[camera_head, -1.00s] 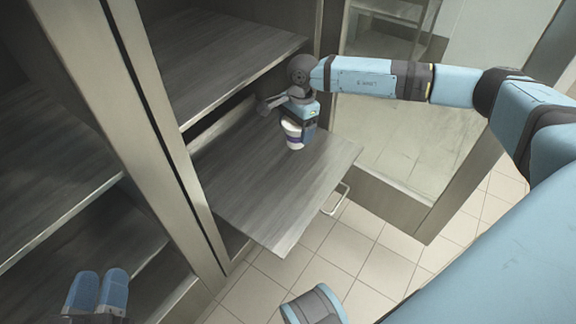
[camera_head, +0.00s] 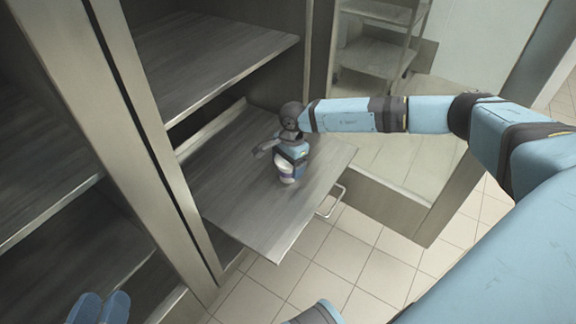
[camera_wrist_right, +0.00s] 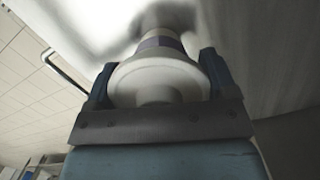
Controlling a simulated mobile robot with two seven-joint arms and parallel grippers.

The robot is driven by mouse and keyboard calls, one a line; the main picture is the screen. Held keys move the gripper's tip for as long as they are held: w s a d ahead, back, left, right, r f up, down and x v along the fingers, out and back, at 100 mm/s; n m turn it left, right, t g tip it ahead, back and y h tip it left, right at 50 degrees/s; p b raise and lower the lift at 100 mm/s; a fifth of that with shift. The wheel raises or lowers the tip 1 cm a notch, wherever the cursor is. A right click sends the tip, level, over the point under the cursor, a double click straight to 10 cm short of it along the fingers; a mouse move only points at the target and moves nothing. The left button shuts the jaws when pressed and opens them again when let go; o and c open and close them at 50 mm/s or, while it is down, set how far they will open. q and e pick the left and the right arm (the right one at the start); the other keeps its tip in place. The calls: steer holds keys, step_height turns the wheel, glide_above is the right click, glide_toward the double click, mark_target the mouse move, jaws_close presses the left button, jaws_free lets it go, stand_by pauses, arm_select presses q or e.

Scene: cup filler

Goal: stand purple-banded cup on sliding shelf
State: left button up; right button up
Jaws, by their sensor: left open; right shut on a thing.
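The white cup with a purple band (camera_head: 287,171) is in my right gripper (camera_head: 287,168), over the pulled-out sliding shelf (camera_head: 235,205). The cup looks upright and low, near the shelf's right part; I cannot tell if its base touches the board. In the right wrist view, the cup (camera_wrist_right: 160,75) sits between the two fingers of the right gripper (camera_wrist_right: 158,80), its purple band beyond the white rim. My left gripper (camera_head: 100,308) is at the bottom left, empty, its two blue fingers partly cut off by the picture's edge.
A fixed shelf (camera_head: 215,60) lies above the sliding shelf inside the cabinet. A cabinet post (camera_head: 150,130) stands left of it. A metal handle (camera_head: 332,203) sticks out at the sliding shelf's front. The shelf's near left part is bare.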

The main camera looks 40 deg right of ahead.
steer(key=o, duration=0.9)
arm_select(q)
steer(key=r+t+p, duration=0.1)
steer(key=r+p, duration=0.1)
steer(key=r+t+p, duration=0.1)
steer(key=r+p, duration=0.1)
steer(key=r, duration=0.1)
steer(key=shift+a+r+n, duration=0.2)
steer(key=shift+r+n, duration=0.1)
steer(key=shift+r, duration=0.05)
arm_select(e)
steer(key=r, duration=0.4)
steer(key=d+r, duration=0.1)
steer(key=r, duration=0.7)
steer(key=shift+w+d, duration=0.1)
steer(key=shift+d, duration=0.1)
